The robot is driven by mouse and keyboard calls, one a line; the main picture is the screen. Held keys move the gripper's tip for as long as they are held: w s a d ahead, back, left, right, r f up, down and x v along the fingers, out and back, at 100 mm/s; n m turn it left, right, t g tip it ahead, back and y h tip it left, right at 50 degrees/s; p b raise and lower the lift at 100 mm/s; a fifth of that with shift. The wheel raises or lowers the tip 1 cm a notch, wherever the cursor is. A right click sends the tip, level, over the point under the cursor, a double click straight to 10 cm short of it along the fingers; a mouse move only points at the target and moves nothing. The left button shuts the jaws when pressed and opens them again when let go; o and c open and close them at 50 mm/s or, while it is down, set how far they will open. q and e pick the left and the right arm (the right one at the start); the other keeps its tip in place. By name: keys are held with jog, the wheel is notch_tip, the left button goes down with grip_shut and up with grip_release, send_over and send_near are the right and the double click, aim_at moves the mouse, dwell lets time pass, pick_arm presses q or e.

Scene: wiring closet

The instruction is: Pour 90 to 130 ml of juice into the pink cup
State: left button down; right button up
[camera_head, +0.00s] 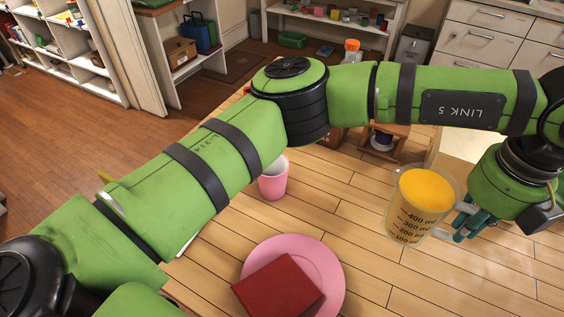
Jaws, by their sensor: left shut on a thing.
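The pink cup (273,182) stands upright on the wooden table, its upper left partly hidden behind my left arm. Its inside is mostly out of sight. A clear measuring jug (410,218) with dark ml marks, the top one reading 400 ml, shows orange juice (428,188) near its top. My left gripper (462,222) is shut on the jug at its handle side, right of the cup and apart from it. The jug looks close to upright. Whether its base touches the table I cannot tell. My right gripper is not in view.
A pink plate (328,268) with a dark red flat block (278,287) lies in front of the cup. A bottle with an orange cap (352,46) and a small wooden stand (384,151) are behind my arm. Bare table lies between cup and jug.

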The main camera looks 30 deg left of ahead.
aim_at(435, 182)
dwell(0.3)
pick_arm(q)
jog(key=w+a+r+p, duration=0.1)
jog(key=a+p, duration=0.1)
jog(key=a+r+p, duration=0.1)
jog(key=a+p, duration=0.1)
jog(key=w+a+r+p, duration=0.1)
jog(key=a+p, duration=0.1)
jog(key=p, duration=0.1)
jog(key=shift+w+a+r, duration=0.1)
jog(key=shift+w+a, duration=0.2)
jog(key=shift+a, duration=0.1)
jog(key=a+r+h+p, duration=0.2)
jog(key=a+p, duration=0.4)
jog(key=a, duration=0.6)
jog(key=shift+w+r+h, duration=0.2)
jog(key=shift+w+h, duration=0.2)
jog(key=shift+w, duration=0.05)
jog(key=shift+a+f, duration=0.15)
jog(key=shift+f, duration=0.05)
jog(key=shift+f+b, duration=0.15)
jog(key=shift+b, duration=0.35)
